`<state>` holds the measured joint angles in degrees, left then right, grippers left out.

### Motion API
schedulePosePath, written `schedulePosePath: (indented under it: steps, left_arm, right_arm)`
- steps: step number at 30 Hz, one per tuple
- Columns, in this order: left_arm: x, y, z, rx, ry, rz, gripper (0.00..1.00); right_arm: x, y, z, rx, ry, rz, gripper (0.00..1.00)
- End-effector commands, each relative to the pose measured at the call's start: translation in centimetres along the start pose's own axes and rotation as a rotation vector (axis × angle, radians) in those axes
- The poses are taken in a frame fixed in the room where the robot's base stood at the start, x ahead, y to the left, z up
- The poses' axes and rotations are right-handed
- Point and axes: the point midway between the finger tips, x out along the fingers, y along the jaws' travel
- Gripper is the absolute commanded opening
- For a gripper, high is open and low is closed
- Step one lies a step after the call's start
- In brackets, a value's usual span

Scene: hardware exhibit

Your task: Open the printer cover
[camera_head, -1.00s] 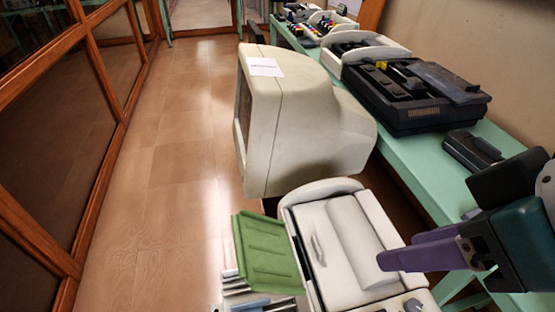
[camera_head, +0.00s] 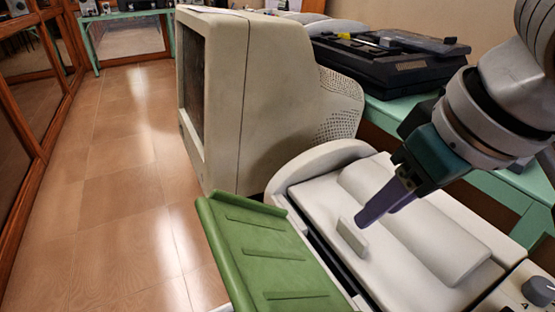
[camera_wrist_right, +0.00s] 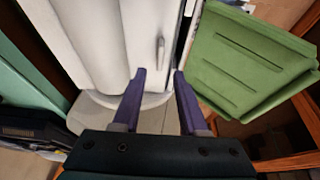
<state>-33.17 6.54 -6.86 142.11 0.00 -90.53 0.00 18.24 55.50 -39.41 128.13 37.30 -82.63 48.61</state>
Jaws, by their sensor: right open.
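The printer (camera_head: 330,160) is a white machine in the lower right of the head view. Its cover (camera_head: 390,262) is down, with a raised handle (camera_head: 352,236) near its left edge. In the right wrist view the cover (camera_wrist_right: 110,40) fills the upper left and the handle (camera_wrist_right: 160,52) stands beyond the fingertips. My right gripper (camera_head: 362,222) has purple fingers close to the handle in the head view. In the right wrist view my right gripper (camera_wrist_right: 158,74) is open, with nothing between its fingers. My left gripper is not in view.
A green tray (camera_head: 262,258) sticks out left of the printer. A large beige monitor (camera_head: 262,90) stands behind it. A black device (camera_head: 385,66) lies on the green table (camera_head: 405,112). The wooden floor at left is clear.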

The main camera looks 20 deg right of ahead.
Motion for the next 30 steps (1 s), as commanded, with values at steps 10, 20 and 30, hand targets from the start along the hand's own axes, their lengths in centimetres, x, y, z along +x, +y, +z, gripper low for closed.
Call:
schedulePosePath:
  steps: [10, 20, 30]
  left_arm:
    - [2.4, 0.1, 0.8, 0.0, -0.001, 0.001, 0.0]
    - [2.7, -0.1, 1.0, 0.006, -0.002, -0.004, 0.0]
    - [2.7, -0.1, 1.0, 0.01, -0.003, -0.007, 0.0]
  right_arm:
    - [6.5, 0.0, 0.1, -0.001, 0.001, -0.001, 0.42]
    - [7.7, -0.1, 0.0, -0.003, 0.001, -0.001, 0.42]
    - [7.7, -0.1, 0.0, -0.003, 0.001, -0.001, 0.17]
